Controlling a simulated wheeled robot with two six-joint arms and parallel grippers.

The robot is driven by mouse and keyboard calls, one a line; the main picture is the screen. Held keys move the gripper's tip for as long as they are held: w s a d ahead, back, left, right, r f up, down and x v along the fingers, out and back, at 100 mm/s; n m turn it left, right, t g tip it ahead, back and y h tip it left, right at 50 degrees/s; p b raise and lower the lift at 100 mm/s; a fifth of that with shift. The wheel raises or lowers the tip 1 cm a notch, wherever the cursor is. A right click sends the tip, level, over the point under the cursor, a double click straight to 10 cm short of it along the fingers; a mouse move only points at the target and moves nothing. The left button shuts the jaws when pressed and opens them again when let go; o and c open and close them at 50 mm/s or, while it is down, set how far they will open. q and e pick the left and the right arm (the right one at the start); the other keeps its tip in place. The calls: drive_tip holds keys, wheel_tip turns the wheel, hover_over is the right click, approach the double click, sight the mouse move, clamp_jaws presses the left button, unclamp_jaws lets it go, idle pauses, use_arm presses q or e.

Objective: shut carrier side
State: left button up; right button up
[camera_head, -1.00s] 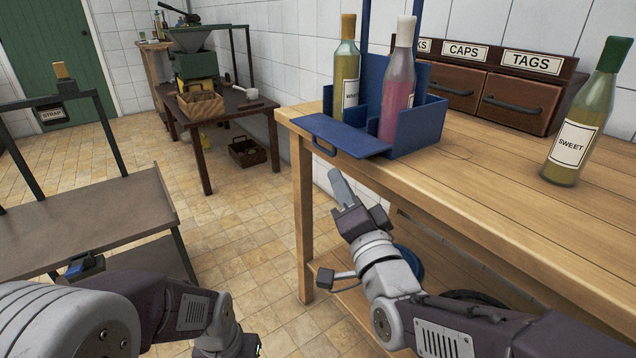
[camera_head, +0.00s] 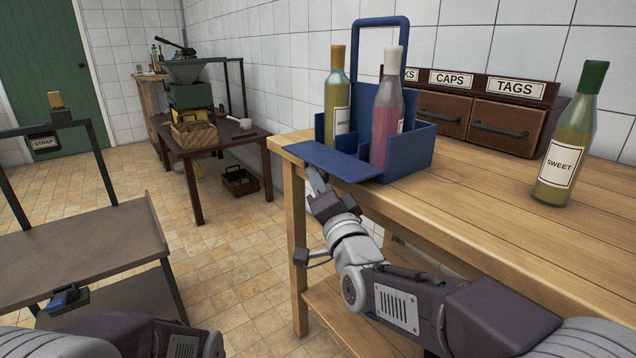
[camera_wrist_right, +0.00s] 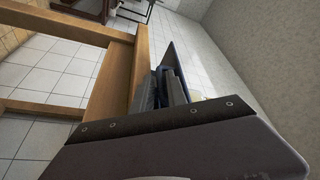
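The blue carrier (camera_head: 409,154) stands upright on the wooden table near its left end. Its near-left side lies folded out as a flat flap (camera_head: 335,162), reaching past the table edge. A yellow-green bottle (camera_head: 337,95) and a pink bottle (camera_head: 386,115) stand in the carrier. My right gripper (camera_head: 314,180) is just under the flap, pointing up, with its fingers together. Whether it touches the flap I cannot tell. In the right wrist view the fingers (camera_wrist_right: 160,92) sit close together below a dark blue panel, the flap (camera_wrist_right: 178,65). My left gripper is out of view.
The wooden table (camera_head: 490,215) also bears a bottle labelled SWEET (camera_head: 567,145) and a drawer unit (camera_head: 480,112) labelled CAPS and TAGS. A grey cart (camera_head: 85,240) stands at the left. A dark table (camera_head: 215,140) with a press stands behind.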

clamp_jaws()
idle(1.3)
